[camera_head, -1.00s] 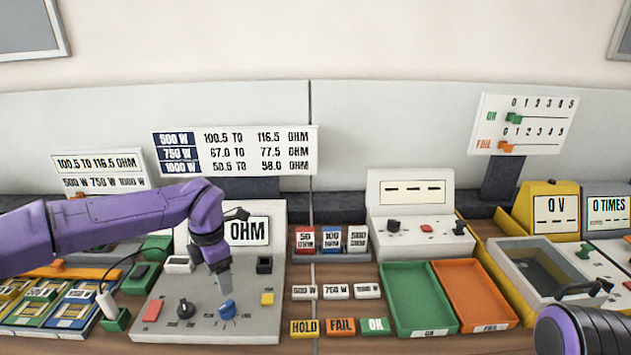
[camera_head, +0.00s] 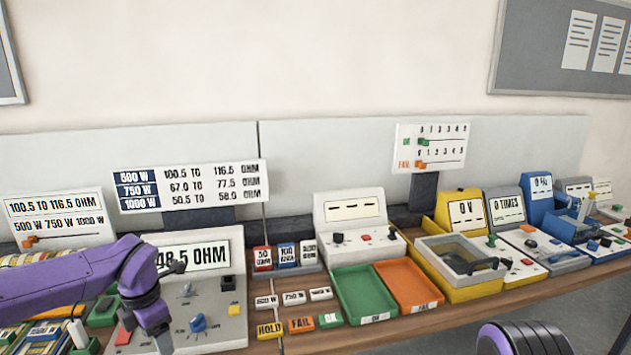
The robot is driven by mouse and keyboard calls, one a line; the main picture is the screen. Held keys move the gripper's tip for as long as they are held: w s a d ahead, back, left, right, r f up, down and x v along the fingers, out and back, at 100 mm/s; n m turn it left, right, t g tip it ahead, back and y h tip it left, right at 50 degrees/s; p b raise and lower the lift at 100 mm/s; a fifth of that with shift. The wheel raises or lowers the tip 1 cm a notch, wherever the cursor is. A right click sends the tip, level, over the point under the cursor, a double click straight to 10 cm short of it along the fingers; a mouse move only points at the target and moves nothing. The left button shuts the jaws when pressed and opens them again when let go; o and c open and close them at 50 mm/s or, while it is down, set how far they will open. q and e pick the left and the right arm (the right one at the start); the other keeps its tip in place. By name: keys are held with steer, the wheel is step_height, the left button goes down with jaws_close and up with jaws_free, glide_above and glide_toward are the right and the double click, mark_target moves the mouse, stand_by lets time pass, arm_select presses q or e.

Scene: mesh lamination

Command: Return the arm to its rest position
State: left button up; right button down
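My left arm comes in from the left in the head view. Its wrist hangs over the left part of the ohm meter (camera_head: 222,318), whose display (camera_head: 190,256) reads "48.5 OHM", with its left edge partly hidden by the arm. My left gripper (camera_head: 163,343) points down in front of the meter panel, left of the blue knob (camera_head: 198,323). It looks narrow and holds nothing I can make out; whether its fingers are open or shut is not clear. Of my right arm only a dark and purple link shows at the bottom right; its gripper is out of view.
A green tray (camera_head: 362,291) and an orange tray (camera_head: 409,283) lie empty right of the meter. HOLD, FAIL and OK blocks (camera_head: 301,325) sit at the table's front edge. A yellow tester with a lidded box (camera_head: 452,257) and a blue device (camera_head: 566,225) stand further right.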

arm_select(q)
step_height(320, 180, down, 6)
steer(key=w+a+m+t+y, duration=0.1)
steer(key=w+m+t+y, duration=0.1)
steer(key=y, duration=0.2)
steer(key=s+d+f+m+t+y+b, duration=0.1)
steer(key=s+d+f+m+t, duration=0.1)
steer(key=s+f+m, duration=0.45)
steer(key=s+d+f+m+t+b, duration=0.2)
steer(key=s+f+m, duration=0.15)
steer(key=f, duration=0.65)
steer(key=s+f+m+g+h+b, duration=0.1)
steer(key=s+f+m, duration=0.4)
steer(key=s, duration=0.6)
steer(key=s+f+m+g+h+b, duration=0.1)
steer(key=s+f+m, duration=0.4)
steer(key=s, duration=0.6)
steer(key=shift+s+a+f+g, duration=0.15)
steer(key=shift+a+f+g, duration=0.15)
steer(key=shift+f+g, duration=0.5)
arm_select(e)
steer(key=f, duration=0.5)
steer(key=shift+w+f, duration=0.1)
steer(key=shift+w, duration=0.2)
arm_select(q)
steer(key=shift+f, duration=0.1)
